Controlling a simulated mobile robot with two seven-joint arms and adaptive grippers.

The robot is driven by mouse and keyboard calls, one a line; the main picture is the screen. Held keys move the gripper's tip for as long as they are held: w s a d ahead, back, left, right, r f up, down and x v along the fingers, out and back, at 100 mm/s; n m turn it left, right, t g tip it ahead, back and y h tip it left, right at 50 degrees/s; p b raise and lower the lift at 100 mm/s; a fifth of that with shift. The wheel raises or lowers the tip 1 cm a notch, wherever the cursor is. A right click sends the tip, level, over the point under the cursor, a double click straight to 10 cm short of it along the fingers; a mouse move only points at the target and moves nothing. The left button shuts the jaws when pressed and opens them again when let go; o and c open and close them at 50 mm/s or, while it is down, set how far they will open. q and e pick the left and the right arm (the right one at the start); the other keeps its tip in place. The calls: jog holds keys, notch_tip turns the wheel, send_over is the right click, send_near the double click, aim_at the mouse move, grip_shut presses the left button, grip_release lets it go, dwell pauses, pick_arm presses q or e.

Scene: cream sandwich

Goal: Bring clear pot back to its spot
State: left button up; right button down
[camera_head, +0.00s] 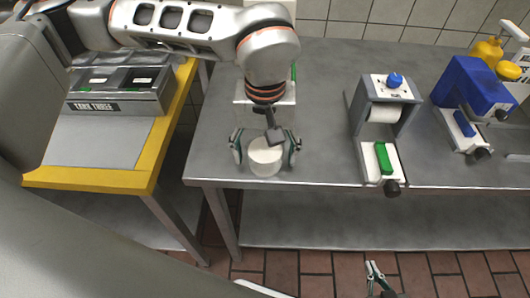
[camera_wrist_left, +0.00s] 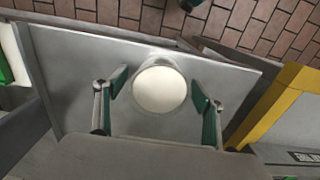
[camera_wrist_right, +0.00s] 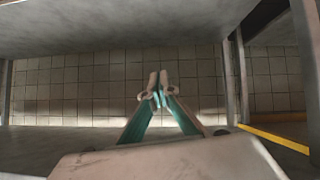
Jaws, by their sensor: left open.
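The clear pot (camera_head: 265,158) holds something white and stands on the grey metal table near its front left corner. In the left wrist view the pot (camera_wrist_left: 160,88) shows from above as a white disc with a clear rim. My left gripper (camera_head: 265,150) is open, with one finger on each side of the pot; gaps show between fingers and pot in the left wrist view. My right gripper (camera_head: 374,280) is low in front of the table, over the brick floor. In the right wrist view its fingertips (camera_wrist_right: 158,95) are close together with nothing between them.
A yellow-edged stand with a labelled grey tray unit (camera_head: 120,90) is at the left. A white box (camera_head: 262,97) stands behind the pot. A grey roller device with a green block (camera_head: 383,158) and a blue device (camera_head: 470,88) stand to the right. The table is clear between pot and roller device.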

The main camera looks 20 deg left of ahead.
pick_arm(q)
notch_tip(320, 180, up, 12)
jog(key=shift+p, duration=0.45)
pick_arm(e)
jog(key=shift+s+a+r, duration=0.1)
jog(key=shift+s+a, duration=0.05)
jog(key=shift+s, duration=0.3)
jog(key=shift+w+r, duration=0.15)
jog(key=shift+w, duration=0.15)
